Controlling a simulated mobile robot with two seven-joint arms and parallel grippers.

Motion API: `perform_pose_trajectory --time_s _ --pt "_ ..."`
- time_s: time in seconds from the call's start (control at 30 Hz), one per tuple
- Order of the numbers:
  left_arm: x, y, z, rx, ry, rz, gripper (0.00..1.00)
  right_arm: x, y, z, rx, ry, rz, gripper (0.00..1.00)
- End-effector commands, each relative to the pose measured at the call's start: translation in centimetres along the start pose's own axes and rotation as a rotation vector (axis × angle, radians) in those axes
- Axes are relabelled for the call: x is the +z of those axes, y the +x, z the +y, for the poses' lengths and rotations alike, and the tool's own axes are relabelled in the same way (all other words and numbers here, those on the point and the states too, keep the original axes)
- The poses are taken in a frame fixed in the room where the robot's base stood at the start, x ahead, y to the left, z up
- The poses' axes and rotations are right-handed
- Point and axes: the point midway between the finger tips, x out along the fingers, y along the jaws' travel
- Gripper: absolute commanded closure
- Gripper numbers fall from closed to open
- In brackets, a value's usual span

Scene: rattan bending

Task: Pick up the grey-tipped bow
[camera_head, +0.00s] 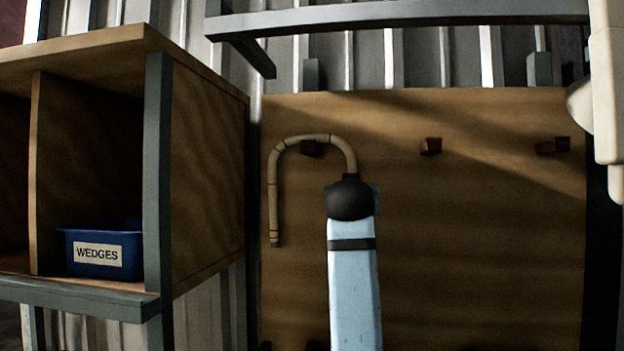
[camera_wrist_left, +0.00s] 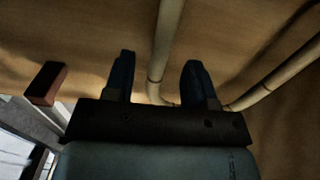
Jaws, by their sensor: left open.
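The bow (camera_head: 330,138) is a pale jointed cane bent into an upside-down U, hanging over a dark red peg (camera_head: 309,148) on a wooden board. Its left leg hangs free and ends in a small dark greyish tip (camera_head: 275,243). Its right leg goes behind my left gripper (camera_head: 352,197), so that end is hidden. In the left wrist view one cane length of the bow (camera_wrist_left: 166,45) runs between the two open fingers of my left gripper (camera_wrist_left: 157,72), with the fingers apart from it. Another length slants away at the right. My right gripper is out of view.
The wooden board (camera_head: 470,240) has two more pegs (camera_head: 431,146) to the right, both bare. A wooden shelf (camera_head: 205,170) stands close at the left, holding a blue bin (camera_head: 100,268) labelled WEDGES. A grey bar (camera_head: 400,14) crosses above.

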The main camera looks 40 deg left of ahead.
Motion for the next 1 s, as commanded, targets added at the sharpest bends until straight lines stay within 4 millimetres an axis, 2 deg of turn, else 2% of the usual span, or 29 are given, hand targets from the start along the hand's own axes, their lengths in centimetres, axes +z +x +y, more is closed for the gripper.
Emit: perform_pose_trajectory --time_s 0.13,0.3,0.57,0.8,1.0 --pt "0.0 2.4 -0.1 -0.002 0.002 -0.005 0.49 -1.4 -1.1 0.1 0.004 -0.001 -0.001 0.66" --pt "0.2 4.3 -0.1 -0.001 0.001 -0.003 0.49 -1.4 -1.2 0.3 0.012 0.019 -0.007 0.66" --pt "0.4 4.5 -0.1 0.0 -0.001 -0.002 0.49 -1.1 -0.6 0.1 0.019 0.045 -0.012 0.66" --pt "0.4 4.5 -0.1 0.0 0.0 -0.001 1.0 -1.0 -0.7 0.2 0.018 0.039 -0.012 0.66" --pt "0.4 4.5 -0.1 0.0 0.0 -0.001 1.0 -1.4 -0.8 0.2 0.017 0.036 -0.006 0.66"
